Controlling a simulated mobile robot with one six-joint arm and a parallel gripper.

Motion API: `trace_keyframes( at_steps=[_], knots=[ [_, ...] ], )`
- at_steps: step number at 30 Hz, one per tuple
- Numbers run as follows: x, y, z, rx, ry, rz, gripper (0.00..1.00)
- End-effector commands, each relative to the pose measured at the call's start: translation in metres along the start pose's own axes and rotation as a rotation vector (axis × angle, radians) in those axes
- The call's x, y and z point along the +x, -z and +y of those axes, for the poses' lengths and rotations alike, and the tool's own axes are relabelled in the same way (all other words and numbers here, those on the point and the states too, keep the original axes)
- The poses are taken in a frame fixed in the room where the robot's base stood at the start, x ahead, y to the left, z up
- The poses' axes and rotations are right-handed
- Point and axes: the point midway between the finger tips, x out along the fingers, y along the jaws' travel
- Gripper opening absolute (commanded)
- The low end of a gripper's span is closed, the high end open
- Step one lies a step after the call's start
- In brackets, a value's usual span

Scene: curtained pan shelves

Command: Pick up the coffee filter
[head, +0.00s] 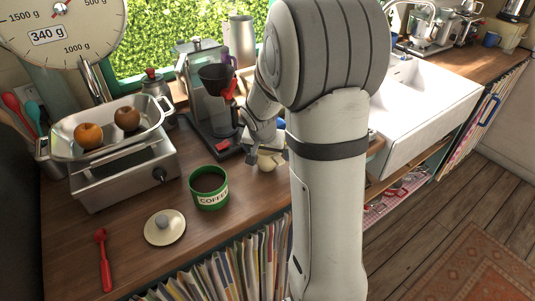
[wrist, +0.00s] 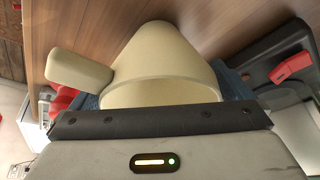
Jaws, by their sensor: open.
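The coffee filter, a cream cone with a stubby handle (wrist: 155,62), fills the middle of the wrist view, its wide rim towards my camera. In the head view the coffee filter (head: 267,162) shows small on the wooden counter, partly hidden by my gripper (head: 267,151). My gripper is open and right over it, pointing down. In the wrist view bluish finger parts show on both sides of the cone, largely hidden behind it and the gripper's dark edge. I cannot tell whether they touch it.
A coffee maker (head: 213,122) with a dark cone stands just behind and left. A green coffee tin (head: 209,190), its lid (head: 165,228) and a red spoon (head: 104,262) lie left. A scale (head: 124,170) holds fruit. A white sink (head: 428,115) is right.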

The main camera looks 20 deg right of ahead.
Motion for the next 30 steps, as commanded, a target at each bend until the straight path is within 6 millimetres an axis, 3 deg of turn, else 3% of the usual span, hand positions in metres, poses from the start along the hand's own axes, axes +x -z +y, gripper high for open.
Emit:
trace_keyframes(
  at_steps=[14,23,30],
  knots=[
    [-0.001,0.0,-0.001,-0.002,0.0,0.0,0.65],
    [-0.005,0.002,-0.001,-0.002,0.0,0.002,0.64],
    [-0.043,0.018,-0.001,0.0,0.003,0.005,0.64]
  ],
)
